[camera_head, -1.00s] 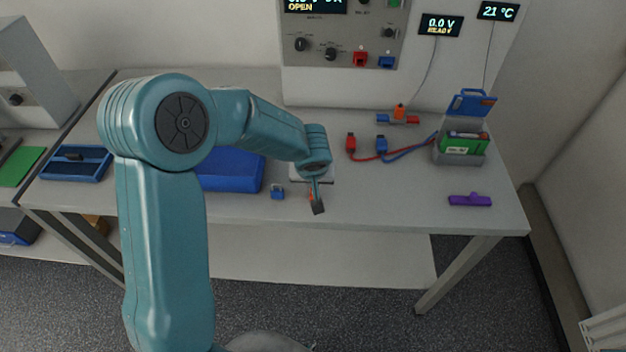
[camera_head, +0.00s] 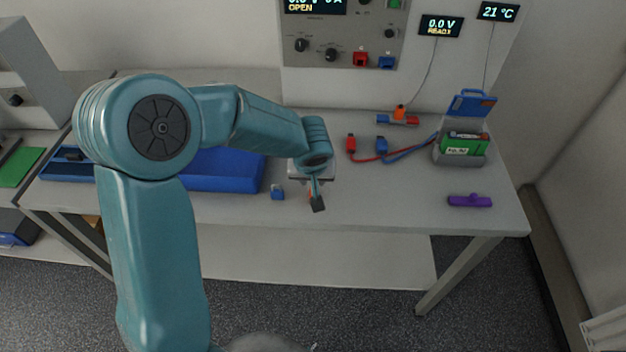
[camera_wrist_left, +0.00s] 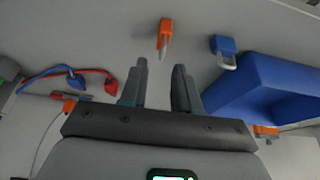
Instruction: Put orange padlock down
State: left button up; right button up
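The orange padlock (camera_wrist_left: 165,27) shows in the left wrist view just beyond my fingertips, its metal shackle towards me. It appears to be on the table, with gaps between it and both fingers. My left gripper (camera_wrist_left: 160,67) is open, with nothing between its fingers. In the head view my left gripper (camera_head: 317,201) is low over the table's front part and largely hides the padlock, of which a bit of orange (camera_head: 311,195) shows. My right gripper is in neither view.
A blue padlock (camera_head: 278,193) lies left of the gripper, beside a blue bin (camera_head: 222,174). Red and blue clamps (camera_head: 381,148) with cables lie behind right. A box with a green pack (camera_head: 463,158) and a purple object (camera_head: 470,201) are at right. Table (camera_head: 390,195) between is clear.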

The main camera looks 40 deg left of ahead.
pick_arm(q)
jog(key=v, duration=1)
jog(key=s+d+f+m+g+h, duration=0.1)
jog(key=s+d+f+m+h, duration=0.1)
jog(key=d+f, duration=0.5)
jog(key=s+d+f+m+g+h, duration=0.2)
jog(key=d+f+h, duration=0.15)
jog(key=f, duration=0.85)
jog(key=s+d+f, duration=0.2)
jog(key=s+f, duration=0.4)
jog(key=s+d+f, duration=0.3)
jog(key=s+f, duration=0.4)
jog(key=shift+d+f+g+h+b, duration=0.2)
jog(key=shift+d+g+h+b, duration=0.15)
jog(key=shift+h, duration=0.1)
